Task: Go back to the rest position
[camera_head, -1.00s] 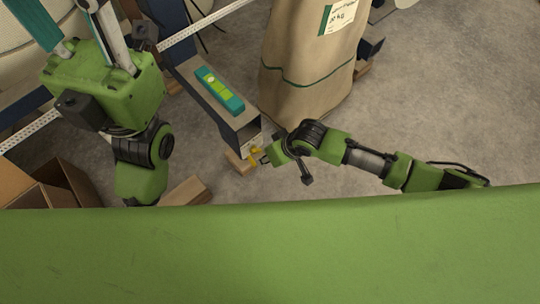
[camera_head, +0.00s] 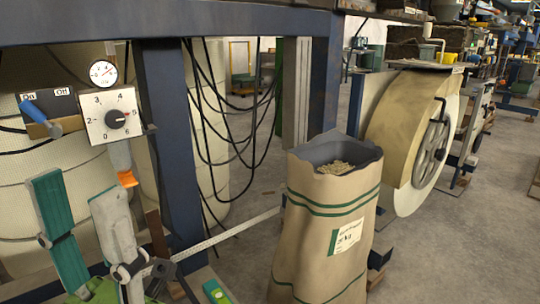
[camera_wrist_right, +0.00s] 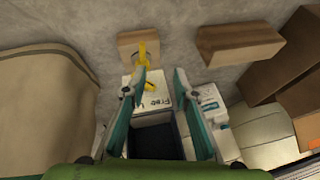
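My left gripper (camera_head: 77,188) is at the lower left of the head view, pointing up below the dial panel. Its teal and grey fingers stand apart with nothing between them. My right gripper (camera_wrist_right: 160,78) shows only in the right wrist view. Its two teal-padded fingers are apart and nothing is held between them. A small yellow part (camera_wrist_right: 145,58) lies beyond the left fingertip, in front of a wooden block (camera_wrist_right: 134,44); I cannot tell whether the fingertip touches it. My right arm is outside the head view.
A dial panel (camera_head: 113,116) and blue On/Off lever (camera_head: 33,109) are above the left gripper. A blue post (camera_head: 168,130) stands beside them. An open paper bag of pellets (camera_head: 322,230) stands at the centre, with a large roll (camera_head: 402,140) behind it. Grey floor lies at the right.

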